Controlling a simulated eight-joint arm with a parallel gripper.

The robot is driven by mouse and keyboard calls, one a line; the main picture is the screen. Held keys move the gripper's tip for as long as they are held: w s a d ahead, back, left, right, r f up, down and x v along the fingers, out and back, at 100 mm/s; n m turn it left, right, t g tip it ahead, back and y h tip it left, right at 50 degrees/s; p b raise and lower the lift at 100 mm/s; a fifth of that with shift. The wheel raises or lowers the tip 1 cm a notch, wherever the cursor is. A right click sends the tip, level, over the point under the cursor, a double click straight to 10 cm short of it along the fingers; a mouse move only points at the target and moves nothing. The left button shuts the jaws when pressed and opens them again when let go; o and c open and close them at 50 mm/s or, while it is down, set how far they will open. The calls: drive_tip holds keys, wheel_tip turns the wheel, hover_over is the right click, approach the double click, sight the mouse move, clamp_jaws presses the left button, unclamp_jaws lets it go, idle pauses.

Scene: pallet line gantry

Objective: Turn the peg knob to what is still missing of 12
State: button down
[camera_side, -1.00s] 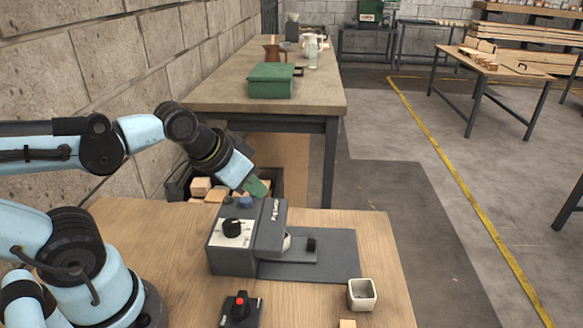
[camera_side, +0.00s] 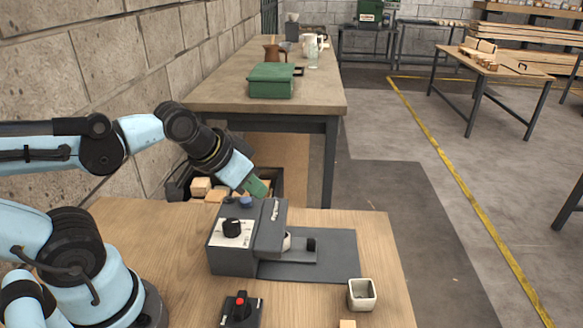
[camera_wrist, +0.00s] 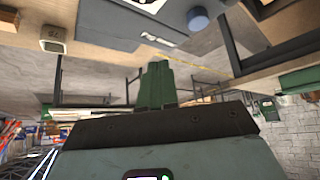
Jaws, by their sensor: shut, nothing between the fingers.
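A dark grey machine (camera_side: 232,261) stands on the wooden table, with a black peg knob (camera_side: 232,228) on a white dial plate (camera_side: 230,240) on its sloped face. The dial marks are too small to read. A blue button (camera_side: 246,201) and a darker button (camera_side: 229,200) sit on its top; a blue round part also shows in the wrist view (camera_wrist: 198,19). My gripper (camera_side: 262,190), with green fingers, is shut and empty. It is above and behind the machine's top, close to the blue button. Its shut fingers also show in the wrist view (camera_wrist: 157,80).
A small control box with a red knob (camera_side: 240,301) stands in front of the machine. A white square cup (camera_side: 362,294) with something dark inside is at the right, near a wooden block (camera_side: 347,324). Behind the table is a dark crate (camera_side: 177,188) with several wooden blocks.

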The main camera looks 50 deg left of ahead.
sight(233, 222)
idle(0.3)
drive_tip(key=c, duration=1.7)
unclamp_jaws()
drive_tip(key=o, duration=0.3)
drive_tip(key=shift+s+r+m+g, duration=0.1)
drive_tip(key=shift+r+m+g, duration=0.2)
drive_tip(key=shift+m+g, duration=0.1)
drive_tip(key=o, duration=0.7)
drive_tip(key=s+r+m+g, duration=0.1)
drive_tip(key=r+m+g, duration=0.1)
drive_tip(key=s+r+m+g, duration=0.3)
drive_tip(key=r+m+g, duration=0.1)
drive_tip(key=shift+s+r, duration=0.4)
drive_tip(key=shift+c, duration=0.2)
drive_tip(key=shift+f, duration=5.95)
drive_tip(key=c, duration=1)
